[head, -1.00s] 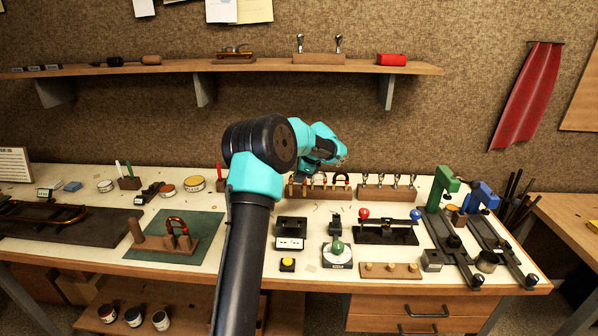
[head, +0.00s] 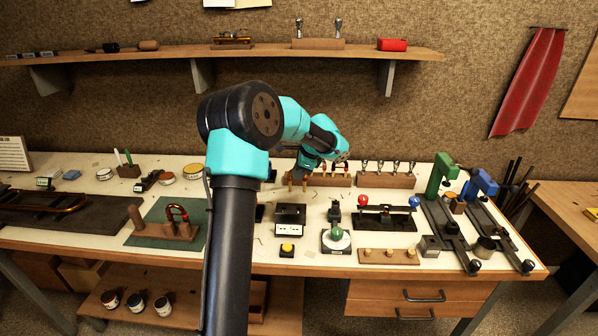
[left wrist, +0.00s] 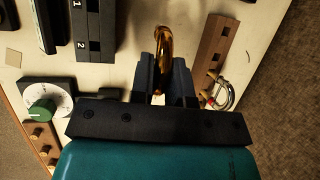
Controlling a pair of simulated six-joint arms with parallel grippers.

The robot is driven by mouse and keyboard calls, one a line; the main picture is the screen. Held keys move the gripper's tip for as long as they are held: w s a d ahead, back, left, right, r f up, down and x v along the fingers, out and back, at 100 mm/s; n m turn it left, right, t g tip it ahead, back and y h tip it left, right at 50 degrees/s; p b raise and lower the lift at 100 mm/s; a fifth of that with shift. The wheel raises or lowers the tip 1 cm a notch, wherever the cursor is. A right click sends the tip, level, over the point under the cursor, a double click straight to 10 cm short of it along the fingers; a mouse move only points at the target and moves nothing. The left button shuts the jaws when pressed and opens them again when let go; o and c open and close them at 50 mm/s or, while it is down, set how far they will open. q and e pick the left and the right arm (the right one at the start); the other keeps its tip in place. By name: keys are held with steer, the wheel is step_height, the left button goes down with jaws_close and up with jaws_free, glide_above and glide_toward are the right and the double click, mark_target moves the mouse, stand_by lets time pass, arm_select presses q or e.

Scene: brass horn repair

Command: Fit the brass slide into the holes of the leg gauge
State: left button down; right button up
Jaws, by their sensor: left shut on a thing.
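My left gripper (left wrist: 165,72) is shut on the brass slide (left wrist: 163,44), a curved brass tube standing up between its fingers in the left wrist view. In the head view this gripper (head: 303,172) is over the back of the bench, partly hidden by its wrist. A dark block marked 1 and 2 (left wrist: 90,30), apparently the leg gauge, lies up and left of the gripper in the left wrist view. It seems to be the black box with a pale front (head: 290,219) in the head view. My right gripper is out of view.
A wooden rack (left wrist: 211,52) lies right of the gripper in the left wrist view. A green-knobbed dial (head: 337,241), a black stand with red and blue balls (head: 385,222) and a peg board (head: 389,257) occupy the bench front. A green mat (head: 150,236) is at left.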

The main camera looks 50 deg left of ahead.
arm_select(q)
steer(key=shift+r, duration=2.55)
steer(key=s+d+r+g+h, duration=0.1)
steer(key=s+d, duration=0.2)
steer(key=s, duration=0.3)
steer(key=shift+d+r+h, duration=0.3)
steer(key=shift+f, duration=0.15)
steer(key=shift+f, duration=2.75)
steer(key=shift+f, duration=2.65)
